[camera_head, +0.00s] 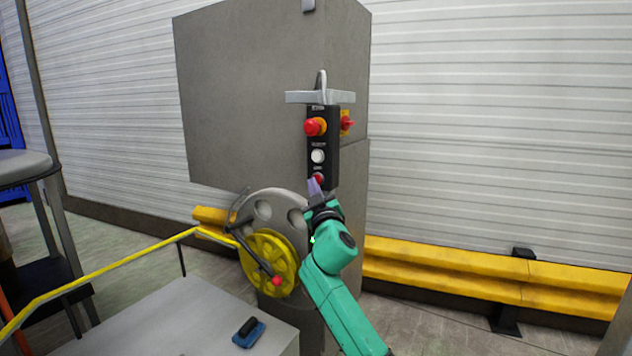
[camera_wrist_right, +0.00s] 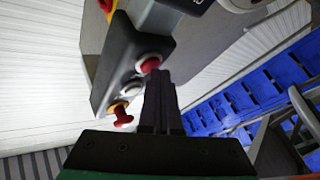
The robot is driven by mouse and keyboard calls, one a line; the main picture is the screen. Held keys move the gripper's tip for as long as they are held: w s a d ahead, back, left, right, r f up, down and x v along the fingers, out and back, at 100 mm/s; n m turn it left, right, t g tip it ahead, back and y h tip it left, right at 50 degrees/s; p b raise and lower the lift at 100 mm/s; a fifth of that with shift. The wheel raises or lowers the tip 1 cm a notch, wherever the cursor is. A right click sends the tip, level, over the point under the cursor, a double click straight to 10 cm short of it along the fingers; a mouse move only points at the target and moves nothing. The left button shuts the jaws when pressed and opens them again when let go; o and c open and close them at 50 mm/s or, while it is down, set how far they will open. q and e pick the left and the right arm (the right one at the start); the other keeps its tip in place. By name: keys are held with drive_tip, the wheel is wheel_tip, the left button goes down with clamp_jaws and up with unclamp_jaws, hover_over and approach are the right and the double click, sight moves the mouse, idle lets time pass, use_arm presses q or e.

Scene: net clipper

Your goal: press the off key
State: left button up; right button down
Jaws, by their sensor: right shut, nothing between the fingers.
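A black control box (camera_head: 323,147) hangs on the grey machine cabinet. It carries a red mushroom button on a yellow base (camera_head: 315,127), a white button (camera_head: 318,156) and a low red button (camera_head: 318,177). My right gripper (camera_head: 314,187) is shut and empty, its fingertips at the low red button and partly covering it. In the right wrist view, the closed fingers (camera_wrist_right: 158,80) end right by the low red button (camera_wrist_right: 150,65); I cannot tell whether they touch it. The white button (camera_wrist_right: 133,88) shows beside it. Its labels are too small to read. My left gripper is out of view.
A yellow handwheel (camera_head: 268,262) with a crank stands below left of my right gripper. A yellow guard rail (camera_head: 450,265) runs along the wall.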

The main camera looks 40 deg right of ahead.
drive_tip(key=shift+d, duration=0.25)
idle(0.4)
drive_tip(key=shift+s+a, duration=0.2)
drive_tip(key=shift+a, duration=0.65)
drive_tip(key=shift+a+f, duration=0.1)
drive_tip(key=a, duration=0.2)
drive_tip(key=s+a, duration=0.1)
drive_tip(key=a, duration=0.1)
drive_tip(key=shift+s+a, duration=0.2)
drive_tip(key=shift+a, duration=0.1)
idle(0.4)
